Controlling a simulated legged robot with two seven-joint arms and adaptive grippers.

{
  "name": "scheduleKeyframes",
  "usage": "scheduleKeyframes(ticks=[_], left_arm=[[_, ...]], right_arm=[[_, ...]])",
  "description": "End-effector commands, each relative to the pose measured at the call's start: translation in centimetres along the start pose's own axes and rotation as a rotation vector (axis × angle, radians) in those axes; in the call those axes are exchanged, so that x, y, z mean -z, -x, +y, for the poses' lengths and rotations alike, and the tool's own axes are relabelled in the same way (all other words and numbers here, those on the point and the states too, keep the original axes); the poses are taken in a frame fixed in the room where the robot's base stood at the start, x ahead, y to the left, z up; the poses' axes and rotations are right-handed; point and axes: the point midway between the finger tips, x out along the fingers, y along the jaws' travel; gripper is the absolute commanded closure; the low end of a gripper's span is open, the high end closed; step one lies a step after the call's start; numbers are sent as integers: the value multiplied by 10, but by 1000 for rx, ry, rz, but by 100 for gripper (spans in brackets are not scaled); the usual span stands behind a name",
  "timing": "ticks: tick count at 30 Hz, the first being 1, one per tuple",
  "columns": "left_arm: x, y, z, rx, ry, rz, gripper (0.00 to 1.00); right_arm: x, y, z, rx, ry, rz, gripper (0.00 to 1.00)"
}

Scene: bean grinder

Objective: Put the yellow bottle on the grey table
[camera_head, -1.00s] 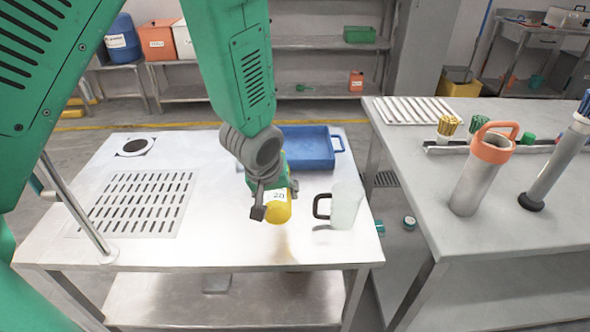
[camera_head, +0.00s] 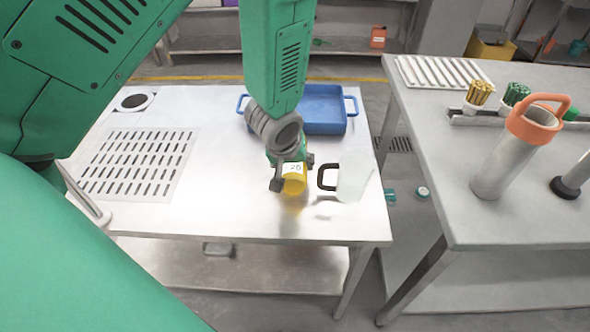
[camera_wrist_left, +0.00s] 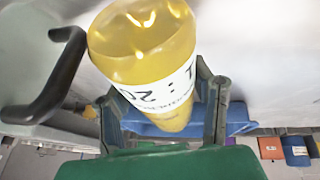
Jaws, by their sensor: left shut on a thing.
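My left gripper (camera_head: 292,178) is shut on the yellow bottle (camera_head: 294,186), which has a white label with black print. The bottle is over the front right part of the steel table (camera_head: 230,215), with a yellowish reflection below it. I cannot tell whether its base touches the top. In the left wrist view the bottle (camera_wrist_left: 145,50) sits between the two fingers (camera_wrist_left: 163,120), its label partly showing. A grey table (camera_head: 440,150) stands to the right, across a narrow gap. My right gripper is not in view.
A clear jug (camera_head: 354,184) with a black handle stands just right of the bottle. A blue tray (camera_head: 325,128) is behind it. The grey table holds a metal cylinder with an orange handle (camera_head: 505,155), a ribbed white tray (camera_head: 440,73) and brush holders; its front left is clear.

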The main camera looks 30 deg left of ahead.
Motion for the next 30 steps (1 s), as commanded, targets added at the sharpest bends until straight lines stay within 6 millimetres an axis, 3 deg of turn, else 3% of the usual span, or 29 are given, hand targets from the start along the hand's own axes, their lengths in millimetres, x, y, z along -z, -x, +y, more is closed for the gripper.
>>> scheduleKeyframes(ticks=[3, 13, 14, 15, 25, 30], left_arm=[[-6, -16, -2, -1, -1, 0, 96], [-7, -18, -2, -1, 1, 1, 96], [-7, -18, -3, -1, 1, 0, 41], [-7, -18, -2, -1, 1, 0, 30], [-6, -16, -2, -1, 0, 0, 30], [-5, 4, -2, -1, 2, 1, 30]], right_arm=[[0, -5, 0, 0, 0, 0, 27], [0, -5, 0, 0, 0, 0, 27], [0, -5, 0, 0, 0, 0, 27], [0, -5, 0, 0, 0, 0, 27], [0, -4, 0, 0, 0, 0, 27], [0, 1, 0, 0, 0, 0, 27]])
